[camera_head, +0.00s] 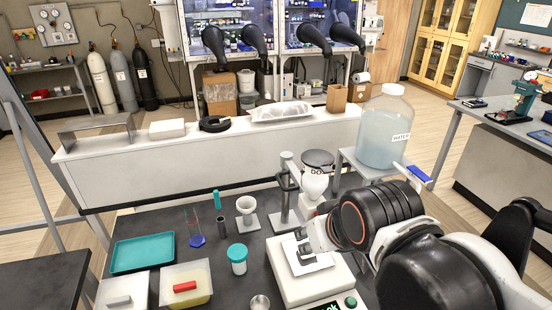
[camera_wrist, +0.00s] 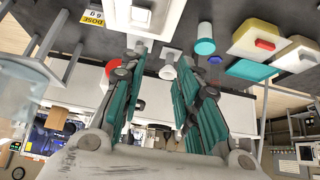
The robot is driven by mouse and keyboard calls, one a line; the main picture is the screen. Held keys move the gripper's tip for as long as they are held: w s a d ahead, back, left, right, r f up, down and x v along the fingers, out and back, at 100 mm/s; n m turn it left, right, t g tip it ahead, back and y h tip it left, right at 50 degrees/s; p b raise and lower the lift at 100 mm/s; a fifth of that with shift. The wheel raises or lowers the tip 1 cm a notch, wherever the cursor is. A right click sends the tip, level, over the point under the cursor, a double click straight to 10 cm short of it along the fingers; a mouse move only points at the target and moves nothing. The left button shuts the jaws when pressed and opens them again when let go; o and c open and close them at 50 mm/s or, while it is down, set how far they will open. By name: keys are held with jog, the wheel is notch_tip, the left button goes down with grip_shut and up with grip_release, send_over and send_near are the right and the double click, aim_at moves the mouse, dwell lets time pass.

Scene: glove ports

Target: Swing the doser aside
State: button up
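The doser (camera_head: 315,182) is a white hopper with a dark round top and a partly visible "DO" label. It stands beside a grey post (camera_head: 288,185) behind the balance in the head view. My arm hides part of its lower right side.
The white balance (camera_head: 312,284) stands below my wrist. A large water bottle (camera_head: 385,130) stands behind and right of the doser.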

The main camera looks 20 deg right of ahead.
notch_tip(320, 180, up, 11)
jog(key=w+p, duration=0.3)
jog(key=p, duration=0.5)
notch_tip(320, 180, up, 3)
jog(key=w+g+p, duration=0.1)
jog(key=w+g, duration=0.1)
jog(key=w, duration=0.1)
jog(key=g+h, duration=0.2)
jog(key=g, duration=0.3)
send_over(281, 181)
jog(key=a, duration=0.3)
jog(key=f, duration=0.6)
jog(key=d+f, duration=0.1)
jog(key=f, duration=0.3)
jog(key=d+f, duration=0.1)
jog(key=f, duration=0.4)
jog(key=shift+d+b, duration=0.2)
jog(key=shift+b, duration=0.15)
grip_shut()
